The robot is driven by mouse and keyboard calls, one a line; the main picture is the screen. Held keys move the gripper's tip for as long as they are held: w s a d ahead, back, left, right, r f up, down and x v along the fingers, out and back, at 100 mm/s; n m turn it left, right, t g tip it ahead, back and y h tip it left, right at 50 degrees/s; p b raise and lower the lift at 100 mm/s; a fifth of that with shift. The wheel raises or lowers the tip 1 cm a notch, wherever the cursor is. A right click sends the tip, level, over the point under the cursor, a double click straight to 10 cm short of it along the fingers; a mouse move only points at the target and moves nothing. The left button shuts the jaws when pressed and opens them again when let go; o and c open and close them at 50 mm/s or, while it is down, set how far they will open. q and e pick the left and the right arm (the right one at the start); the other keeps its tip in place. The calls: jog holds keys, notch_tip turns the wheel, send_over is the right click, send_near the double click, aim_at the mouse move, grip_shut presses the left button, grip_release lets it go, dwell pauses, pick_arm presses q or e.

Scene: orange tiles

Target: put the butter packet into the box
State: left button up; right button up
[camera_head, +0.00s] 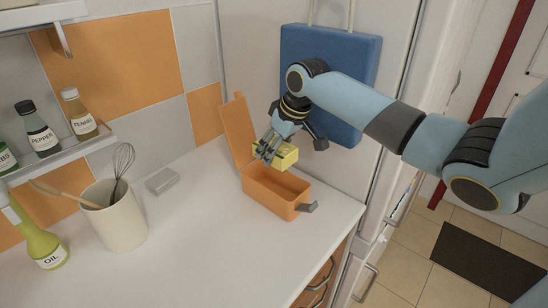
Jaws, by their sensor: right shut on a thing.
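The butter packet (285,156) is a small yellow block. My right gripper (266,154) is shut on it and holds it over the orange box (268,192). The box stands on the white counter near its right end, with its lid (238,128) tilted up open on the left and back side. The packet appears to be above the box's back part; its exact height over the rim is hard to tell. The gripper hides part of the packet. My left gripper is not in view.
A grey block (162,181), a cream utensil pot (116,220) and an oil bottle (40,240) stand left of the box. A blue board (345,75) hangs behind my right gripper. The front middle of the counter (200,260) is clear.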

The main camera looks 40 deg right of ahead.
jog(key=shift+w+d, duration=0.15)
jog(key=shift+w, duration=0.1)
jog(key=shift+s+r, duration=0.15)
jog(key=shift+f, duration=0.4)
jog(key=shift+f+b, duration=0.25)
jog(key=shift+b, duration=0.1)
jog(key=shift+f+b, duration=1.4)
jog(key=shift+f, duration=1.05)
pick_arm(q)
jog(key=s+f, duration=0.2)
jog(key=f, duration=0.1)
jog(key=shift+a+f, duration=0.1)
pick_arm(e)
jog(key=shift+f, duration=0.15)
jog(key=shift+f, duration=0.1)
jog(key=o, duration=1.5)
jog(key=shift+c, duration=0.2)
